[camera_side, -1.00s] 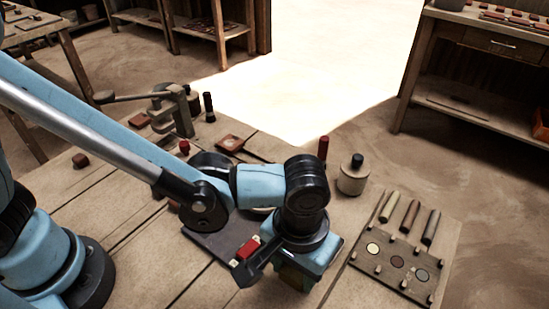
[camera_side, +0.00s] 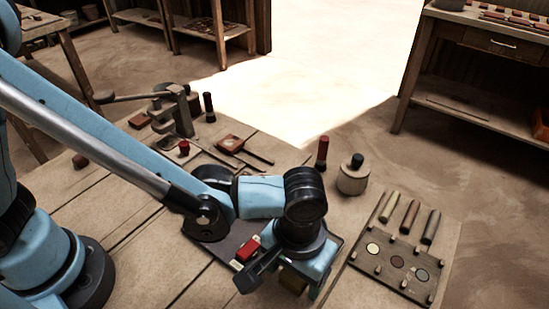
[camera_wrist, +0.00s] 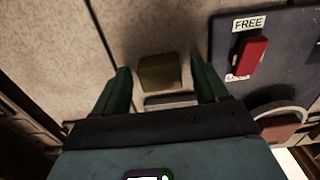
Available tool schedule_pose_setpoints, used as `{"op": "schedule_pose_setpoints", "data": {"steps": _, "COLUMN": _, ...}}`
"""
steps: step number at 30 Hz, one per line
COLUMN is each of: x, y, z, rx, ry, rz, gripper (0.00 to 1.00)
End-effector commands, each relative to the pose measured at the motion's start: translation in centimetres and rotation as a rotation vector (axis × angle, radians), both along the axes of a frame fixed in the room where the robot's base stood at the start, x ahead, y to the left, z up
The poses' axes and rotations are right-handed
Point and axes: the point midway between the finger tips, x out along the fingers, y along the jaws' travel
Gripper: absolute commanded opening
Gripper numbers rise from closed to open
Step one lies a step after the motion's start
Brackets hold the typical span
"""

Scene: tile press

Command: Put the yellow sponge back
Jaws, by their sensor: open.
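In the wrist view a dull yellow block, which looks like the yellow sponge (camera_wrist: 160,72), lies on the pale bench top. My gripper (camera_wrist: 160,76) is open, with one green finger on either side of the block. Gaps show between the block and both fingers, so it is not gripped. A pale grey strip (camera_wrist: 170,101) shows just below the block, partly hidden by the gripper. In the side view my gripper (camera_side: 301,284) points down at the front of the bench and largely hides what is under it.
A dark plate (camera_wrist: 292,78) with a red switch (camera_wrist: 249,58) and a FREE label lies close beside my gripper. To the right stands a pegged board (camera_side: 362,267) with coloured discs. A lidded jar (camera_side: 352,180) and a red-topped cylinder (camera_side: 322,153) stand behind.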

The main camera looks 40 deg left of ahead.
Motion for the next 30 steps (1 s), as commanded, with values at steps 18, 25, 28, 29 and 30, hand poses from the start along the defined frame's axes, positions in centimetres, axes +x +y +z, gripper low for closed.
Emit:
{"op": "schedule_pose_setpoints", "data": {"steps": 18, "x": 0.0, "y": 0.0, "z": 7.9, "rx": 0.000, "ry": 0.000, "rz": 0.000, "gripper": 0.73}}
{"op": "schedule_pose_setpoints", "data": {"steps": 25, "x": 0.0, "y": 0.0, "z": 11.0, "rx": 0.000, "ry": 0.000, "rz": 0.000, "gripper": 0.73}}
{"op": "schedule_pose_setpoints", "data": {"steps": 28, "x": 0.0, "y": 0.0, "z": 11.8, "rx": 0.000, "ry": 0.000, "rz": 0.000, "gripper": 0.73}}
{"op": "schedule_pose_setpoints", "data": {"steps": 29, "x": 0.0, "y": 0.0, "z": 11.9, "rx": 0.000, "ry": 0.000, "rz": 0.000, "gripper": 0.73}}
{"op": "schedule_pose_setpoints", "data": {"steps": 30, "x": 0.0, "y": 0.1, "z": 12.1, "rx": -0.001, "ry": 0.000, "rz": 0.000, "gripper": 0.73}}
